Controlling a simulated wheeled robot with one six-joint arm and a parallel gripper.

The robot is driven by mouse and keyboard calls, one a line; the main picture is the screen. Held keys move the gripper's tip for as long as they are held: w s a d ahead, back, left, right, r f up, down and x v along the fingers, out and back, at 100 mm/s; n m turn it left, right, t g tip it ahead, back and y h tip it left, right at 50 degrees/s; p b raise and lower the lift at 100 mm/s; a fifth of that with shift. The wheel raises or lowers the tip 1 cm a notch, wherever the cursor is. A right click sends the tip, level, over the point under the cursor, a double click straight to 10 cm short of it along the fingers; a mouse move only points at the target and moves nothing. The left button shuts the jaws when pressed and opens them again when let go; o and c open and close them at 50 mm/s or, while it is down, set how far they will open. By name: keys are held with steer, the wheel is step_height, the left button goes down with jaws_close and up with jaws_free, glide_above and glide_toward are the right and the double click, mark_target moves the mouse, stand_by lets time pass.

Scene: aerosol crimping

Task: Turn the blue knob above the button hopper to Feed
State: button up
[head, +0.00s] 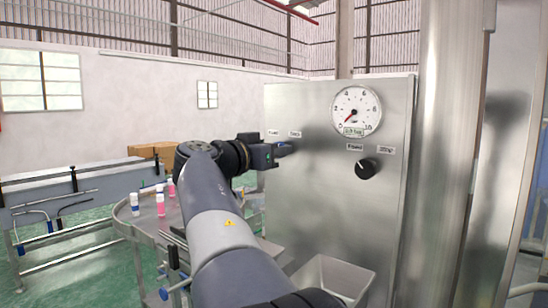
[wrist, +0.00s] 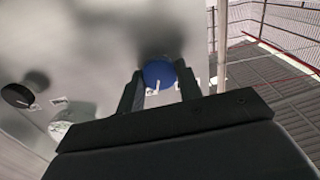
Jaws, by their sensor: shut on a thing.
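The blue knob (wrist: 159,74) sits on the steel panel (head: 310,190) and shows between the two fingers of my gripper (wrist: 160,88) in the wrist view. The fingers are shut on the knob, one on each side. In the head view only a bit of the blue knob (head: 284,149) shows at the tip of my gripper (head: 273,152). Two small labels (head: 294,134) sit just above it; their text is too small to read surely. A pale mark shows on the knob's edge in the wrist view; which label it points at I cannot tell.
A black knob (head: 367,168) and a round gauge (head: 355,111) are on the panel's right. An open steel hopper (head: 333,280) juts out below. A round table (head: 148,222) with several pink and white cans stands left of my arm. A thick steel column (head: 447,150) stands at right.

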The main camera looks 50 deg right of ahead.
steer(key=n+p, duration=0.1)
steer(key=n, duration=1.2)
steer(key=shift+w, duration=0.1)
steer(key=shift+n, duration=0.4)
steer(key=o, duration=1)
steer(key=shift+f, duration=0.1)
steer(key=shift+c, duration=0.2)
steer(key=shift+a, duration=0.1)
